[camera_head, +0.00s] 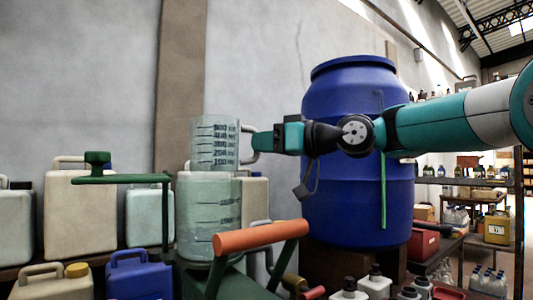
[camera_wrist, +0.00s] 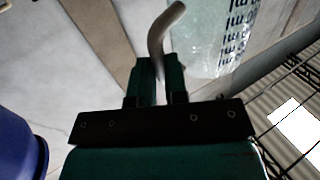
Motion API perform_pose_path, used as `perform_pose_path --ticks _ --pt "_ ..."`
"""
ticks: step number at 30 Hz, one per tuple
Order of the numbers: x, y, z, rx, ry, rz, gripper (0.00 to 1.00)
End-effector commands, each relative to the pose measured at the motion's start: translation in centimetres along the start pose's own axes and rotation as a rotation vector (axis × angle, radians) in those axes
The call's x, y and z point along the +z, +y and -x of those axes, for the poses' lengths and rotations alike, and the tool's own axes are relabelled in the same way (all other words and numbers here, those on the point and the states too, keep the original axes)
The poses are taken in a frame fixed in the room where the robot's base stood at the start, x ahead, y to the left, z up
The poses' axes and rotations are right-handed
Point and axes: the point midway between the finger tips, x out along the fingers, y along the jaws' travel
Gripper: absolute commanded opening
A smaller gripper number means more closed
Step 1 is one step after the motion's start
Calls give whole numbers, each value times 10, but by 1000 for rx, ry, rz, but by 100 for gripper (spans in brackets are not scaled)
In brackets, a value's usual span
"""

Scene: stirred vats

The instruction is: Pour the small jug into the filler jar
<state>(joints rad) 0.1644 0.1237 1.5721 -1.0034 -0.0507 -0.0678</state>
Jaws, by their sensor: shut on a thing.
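The small jug (camera_head: 214,143) is clear, with dark measuring marks, and stands upright in the air in the head view. My gripper (camera_head: 256,143) is shut on its handle from the right. In the wrist view my gripper (camera_wrist: 158,78) has its fingers closed on the curved grey handle, and the jug's marked wall (camera_wrist: 222,35) shows beyond. The filler jar (camera_head: 205,215), a larger clear marked vessel, is directly below the jug in the head view. The jug's base overlaps or sits close to the jar's rim; the gap cannot be told. The liquid levels are unclear.
A green lever arm (camera_head: 125,178) with a knob reaches to the jar's left. An orange handle bar (camera_head: 260,235) crosses in front on the right. A large blue barrel (camera_head: 350,190) stands behind my arm. Pale canisters (camera_head: 80,210) and a blue can (camera_head: 138,278) crowd the left.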

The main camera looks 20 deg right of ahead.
Motion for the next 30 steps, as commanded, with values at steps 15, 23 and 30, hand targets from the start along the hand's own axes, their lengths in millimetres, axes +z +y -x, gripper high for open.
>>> perform_pose_path --ticks 15,23,30 --pt "-16 -4 -4 -9 44 39 0" --pt "-17 -4 -4 -9 44 38 0" --pt "-17 -4 -4 -9 43 38 0"
